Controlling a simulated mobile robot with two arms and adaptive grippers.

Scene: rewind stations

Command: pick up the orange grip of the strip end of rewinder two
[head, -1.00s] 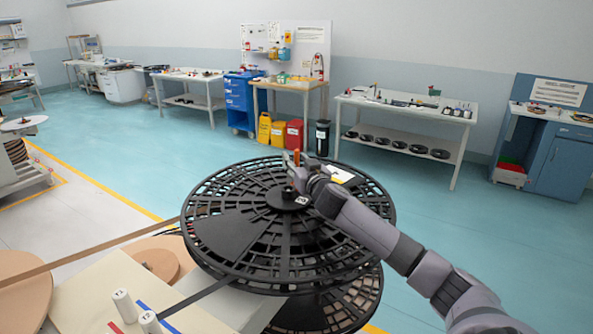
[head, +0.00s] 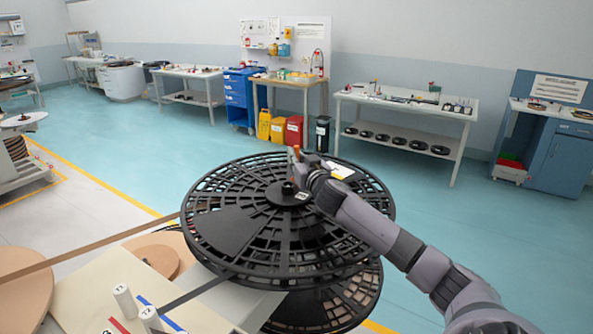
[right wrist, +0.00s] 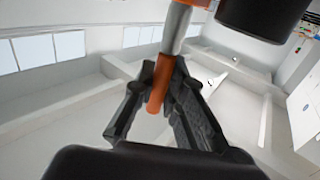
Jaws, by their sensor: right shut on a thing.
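The orange grip (right wrist: 159,88) shows in the right wrist view between the black fingers of my right gripper (right wrist: 157,98), which is shut on it. A grey metal rod (right wrist: 177,28) continues above the grip. In the head view the orange grip (head: 296,151) is a small upright piece at the tips of my right gripper (head: 296,162), above the far part of the big black slotted reel (head: 232,222). The gripper partly hides it. The strip end itself is hard to make out. My left gripper is not in view.
A dark strip (head: 192,294) runs from the reel to a cream bench (head: 90,291) with white posts marked T1 and T2. A second black reel (head: 335,300) lies below. A black cylinder (right wrist: 262,15) is close in the wrist view.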

